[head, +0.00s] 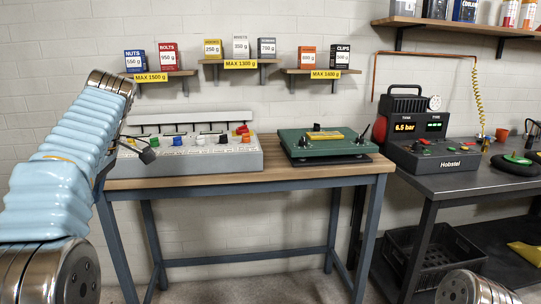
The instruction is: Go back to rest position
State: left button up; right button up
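My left arm rises from the lower left in a pale blue sleeve. A small dark part that looks like my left gripper (147,152) shows beside it, in front of the left end of the grey switch panel (200,163). Whether its fingers are open or shut is too small to tell, and I see nothing clearly held. My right gripper is out of view; only a metal piece of my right arm shows at the bottom right.
The wooden workbench (290,172) carries the panel and a green device (325,141). A black compressor (415,135) stands on the dark table (465,180) at right. Three small wall shelves hold boxes. A black crate (435,255) sits below the dark table.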

pick_arm(q)
jog(key=w+d+f+m, duration=0.1)
jog(key=w+f+m, duration=0.35)
jog(key=f, duration=0.55)
jog(key=w+d+f+m, duration=0.25)
jog(key=w+f, duration=0.25)
jog(key=f, duration=0.6)
jog(key=d+f+m+t+h, duration=0.1)
jog(key=d+f+m, duration=0.15)
jog(key=f, duration=0.65)
jog(key=d+f+m+h, duration=0.2)
jog(key=f+m, duration=0.1)
jog(key=f, duration=0.6)
jog(key=s+d+f+m+h, duration=0.1)
jog(key=s+d+f, duration=0.15)
jog(key=f, duration=0.35)
jog(key=s+d+f+m, duration=0.1)
jog(key=s+d+f, duration=0.15)
jog(key=f, duration=0.25)
jog(key=s+d+f+m+h, duration=0.2)
jog(key=s+d+f, duration=0.3)
jog(key=s+d, duration=0.2)
jog(key=s+d+f+m+t+h, duration=0.1)
jog(key=s+d+f+m+h, duration=0.1)
jog(key=s+d+f, duration=0.2)
jog(key=s+d, duration=0.3)
jog(key=s, duration=0.5)
jog(key=shift+d+f+m+h, duration=0.35)
jog(key=shift+d+f+h, duration=0.05)
